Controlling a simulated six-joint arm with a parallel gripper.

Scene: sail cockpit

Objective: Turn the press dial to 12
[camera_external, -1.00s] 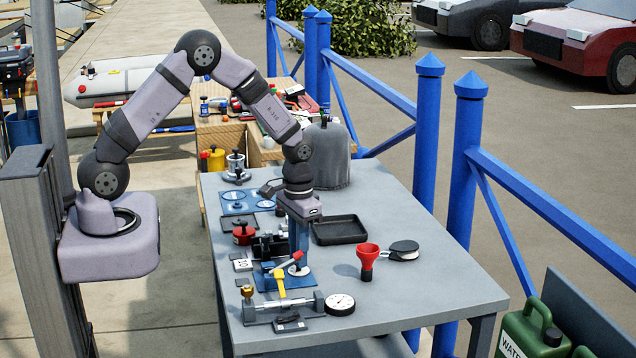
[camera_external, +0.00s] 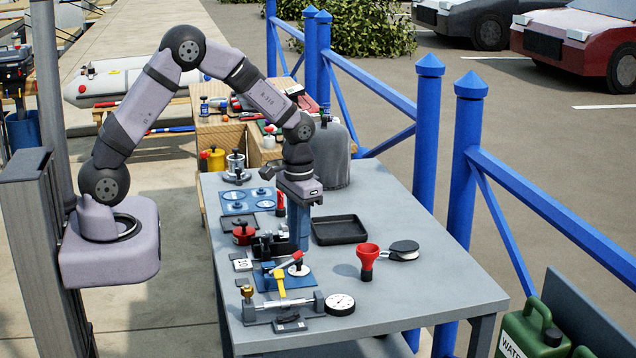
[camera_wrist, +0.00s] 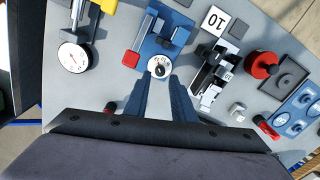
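The press dial (camera_wrist: 160,67) is a round white disc with a dark knob in its middle, on a blue press (camera_wrist: 166,37). Its marks are too small to read.
A white gauge (camera_external: 340,304) and a metal clamp device (camera_external: 285,305) lie at the front.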

